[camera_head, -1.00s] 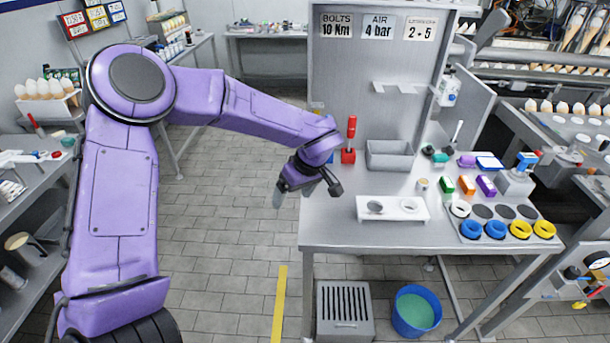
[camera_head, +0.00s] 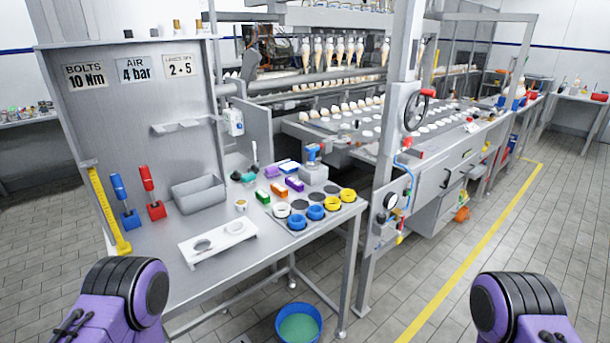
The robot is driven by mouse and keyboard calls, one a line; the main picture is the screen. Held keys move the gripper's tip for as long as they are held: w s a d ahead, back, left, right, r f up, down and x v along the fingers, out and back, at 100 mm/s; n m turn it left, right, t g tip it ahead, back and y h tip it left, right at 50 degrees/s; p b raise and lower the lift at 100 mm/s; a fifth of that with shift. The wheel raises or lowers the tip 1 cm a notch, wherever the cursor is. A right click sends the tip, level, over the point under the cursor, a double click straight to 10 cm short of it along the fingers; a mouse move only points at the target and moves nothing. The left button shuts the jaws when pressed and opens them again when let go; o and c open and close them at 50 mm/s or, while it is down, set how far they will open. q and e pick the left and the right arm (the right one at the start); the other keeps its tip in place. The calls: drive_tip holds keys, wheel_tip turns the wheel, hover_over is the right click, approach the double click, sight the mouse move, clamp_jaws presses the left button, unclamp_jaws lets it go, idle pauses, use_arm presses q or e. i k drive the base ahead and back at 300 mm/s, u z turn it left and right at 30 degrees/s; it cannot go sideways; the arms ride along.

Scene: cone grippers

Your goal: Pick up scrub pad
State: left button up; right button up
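I cannot tell for sure which item is the scrub pad. Candidates among the small items at the back of the grey workbench (camera_head: 150,263) are a teal-green lump (camera_head: 248,177) beside a dark one, and a flat blue-and-white piece (camera_head: 289,167). All lie on the bench top, with nothing of mine touching them. Purple parts of my arms show at the bottom left and bottom right corners. Neither gripper is in view.
A blue bucket (camera_head: 298,325) stands on the floor. A conveyor machine (camera_head: 440,185) stands right.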

sight(271, 173)
drive_tip(key=z, duration=1.7)
drive_tip(key=i, duration=2.85)
drive_tip(key=u, duration=2.55)
